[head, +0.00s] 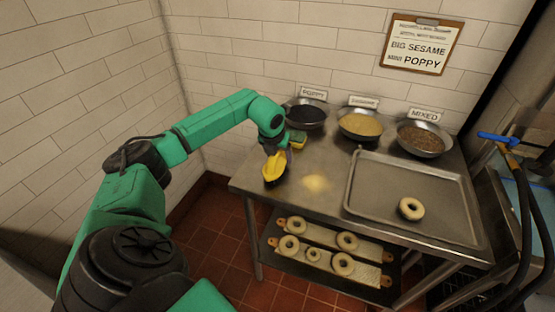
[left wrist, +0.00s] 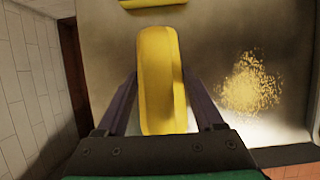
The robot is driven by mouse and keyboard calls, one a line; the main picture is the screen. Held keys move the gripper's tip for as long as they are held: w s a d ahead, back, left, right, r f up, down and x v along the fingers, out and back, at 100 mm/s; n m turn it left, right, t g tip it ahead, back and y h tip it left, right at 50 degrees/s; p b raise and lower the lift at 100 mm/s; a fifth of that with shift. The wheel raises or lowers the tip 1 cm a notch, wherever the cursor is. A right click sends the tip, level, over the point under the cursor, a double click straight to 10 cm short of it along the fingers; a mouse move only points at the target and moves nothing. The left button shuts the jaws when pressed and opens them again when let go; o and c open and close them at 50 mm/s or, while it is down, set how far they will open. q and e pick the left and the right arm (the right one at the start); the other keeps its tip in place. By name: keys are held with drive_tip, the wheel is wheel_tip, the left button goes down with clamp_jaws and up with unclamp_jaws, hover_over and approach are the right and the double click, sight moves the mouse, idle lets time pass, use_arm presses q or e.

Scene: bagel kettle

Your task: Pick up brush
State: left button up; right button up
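The yellow brush (head: 273,168) is at the left end of the metal table (head: 330,196). My left gripper (head: 276,150) reaches down to it from above. In the left wrist view the brush (left wrist: 160,80) lies lengthwise between the two fingers, and the fingertips (left wrist: 160,74) appear to press on its sides. Whether the brush touches the tabletop is hard to tell. My right gripper is in neither view.
A yellow and green sponge (head: 298,140) lies behind the brush. Spilled seeds (head: 316,183) lie to the right. Bowls of poppy (head: 307,114), sesame (head: 360,124) and mixed seeds (head: 422,138) line the back. A tray (head: 365,208) holds one bagel (head: 411,209). Bagel boards (head: 320,262) sit below.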

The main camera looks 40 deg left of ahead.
use_arm(q)
drive_tip(key=c, duration=0.7)
drive_tip(key=shift+r, duration=0.15)
drive_tip(key=shift+c, duration=0.2)
wheel_tip(320, 180, up, 20)
drive_tip(key=shift+b, duration=0.4)
